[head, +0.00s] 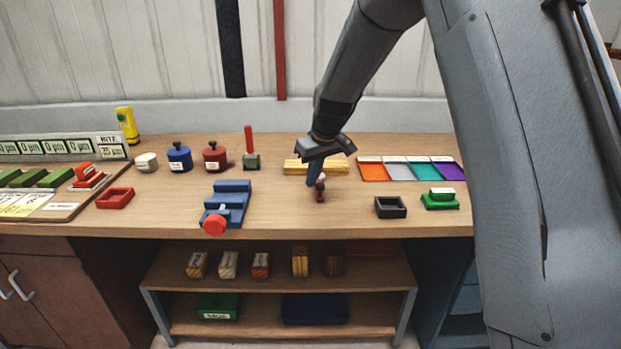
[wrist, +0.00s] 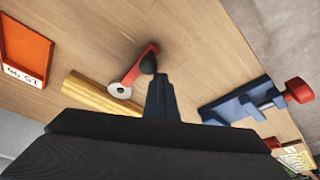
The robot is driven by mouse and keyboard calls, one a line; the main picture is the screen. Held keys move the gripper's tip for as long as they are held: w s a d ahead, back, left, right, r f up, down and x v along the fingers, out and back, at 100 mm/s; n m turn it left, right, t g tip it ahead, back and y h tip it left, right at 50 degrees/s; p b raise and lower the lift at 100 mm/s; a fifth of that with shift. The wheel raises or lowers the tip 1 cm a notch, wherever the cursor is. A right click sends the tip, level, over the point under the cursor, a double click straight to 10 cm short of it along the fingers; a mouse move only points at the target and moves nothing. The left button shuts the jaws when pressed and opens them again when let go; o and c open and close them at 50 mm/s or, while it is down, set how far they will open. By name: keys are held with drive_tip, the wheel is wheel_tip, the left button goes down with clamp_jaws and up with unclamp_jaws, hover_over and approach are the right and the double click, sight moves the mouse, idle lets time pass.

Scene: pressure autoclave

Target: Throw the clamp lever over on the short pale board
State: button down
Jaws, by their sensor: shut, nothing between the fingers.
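A pale yellow board (head: 300,167) lies on the bench, left of the coloured trays; it also shows in the wrist view (wrist: 90,93). A red lever (wrist: 138,68) with a dark ball knob and a pale round disc at its other end lies beside the board. In the head view a small dark red part of it (head: 320,196) shows near my fingertips. My gripper (head: 315,182) is shut and empty, pointing down. In the wrist view my fingertips (wrist: 160,78) are close to the knob; I cannot tell whether they touch it. My gripper partly hides the board and lever.
A blue vise (head: 232,197) with a red knob stands to the left. A dark tray (head: 390,208) and a green block (head: 440,200) are to the right. Bare bench lies between vise and gripper.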

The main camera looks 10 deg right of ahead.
drive_tip(key=a, duration=0.2)
drive_tip(key=shift+s+a+p, duration=0.4)
drive_tip(key=shift+w+a+r, duration=0.2)
drive_tip(key=shift+a+r, duration=0.05)
drive_tip(key=shift+r, duration=0.45)
wheel_tip(320, 180, up, 8)
drive_tip(key=d+b, duration=0.2)
drive_tip(key=shift+w+d, duration=0.15)
drive_tip(key=shift+d, duration=0.25)
drive_tip(key=shift+r, duration=0.1)
drive_tip(key=s+d+f+m+g, duration=0.1)
drive_tip(key=s+d+f, duration=0.3)
drive_tip(key=s, duration=0.7)
drive_tip(key=s+d+f+m+g+h, duration=0.1)
drive_tip(key=s+d+f+m, duration=0.1)
drive_tip(key=s, duration=1)
drive_tip(key=s+d+f+m+g, duration=0.1)
drive_tip(key=s+d+f, duration=0.4)
drive_tip(key=s, duration=0.7)
wheel_tip(320, 180, down, 2)
drive_tip(key=shift+s+d+f+m+h, duration=0.1)
drive_tip(key=shift+s+d+m+h, duration=0.25)
drive_tip(key=shift+m, duration=0.45)
